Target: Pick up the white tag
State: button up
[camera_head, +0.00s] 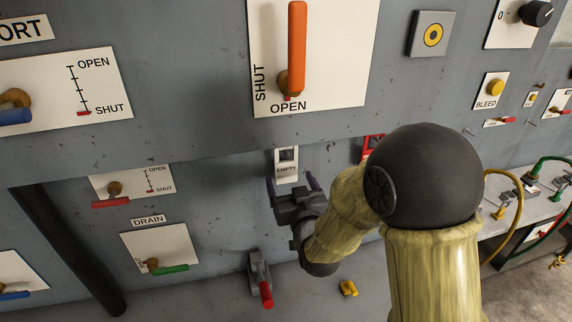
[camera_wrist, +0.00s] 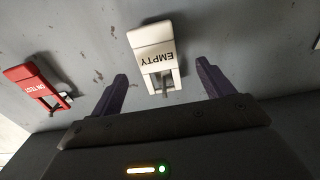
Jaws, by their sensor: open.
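The white tag (camera_head: 286,170), marked EMPTY, hangs on the grey panel in the head view, just above my gripper. In the wrist view the white tag (camera_wrist: 152,46) shows upside down, with a cut-out window at one end and a small peg through it. My gripper (camera_head: 295,188) is open, with its dark purple fingers apart. In the wrist view the fingers of my gripper (camera_wrist: 161,85) stand on either side of the tag's window end, with nothing held between them. I cannot tell how far the fingertips are from the panel.
A red tag (camera_wrist: 35,82) hangs beside the white one; in the head view it is partly behind my arm. A red-handled lever (camera_head: 264,284) and a small yellow part (camera_head: 348,288) are below. An orange handle (camera_head: 297,45) on a white plate (camera_head: 341,62) is above.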

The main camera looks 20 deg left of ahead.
aim_at(287, 168)
jog(key=shift+d, duration=0.1)
jog(key=shift+r, duration=0.1)
jog(key=shift+w+a+p, duration=0.2)
jog(key=shift+p, duration=0.2)
jog(key=p+x, duration=0.3)
jog(key=shift+w+r, duration=0.15)
jog(key=shift+w, duration=0.2)
jog(key=shift+w+a, duration=0.25)
jog(key=shift+w, duration=0.2)
jog(key=shift+w, duration=0.1)
jog(key=c, duration=1.1)
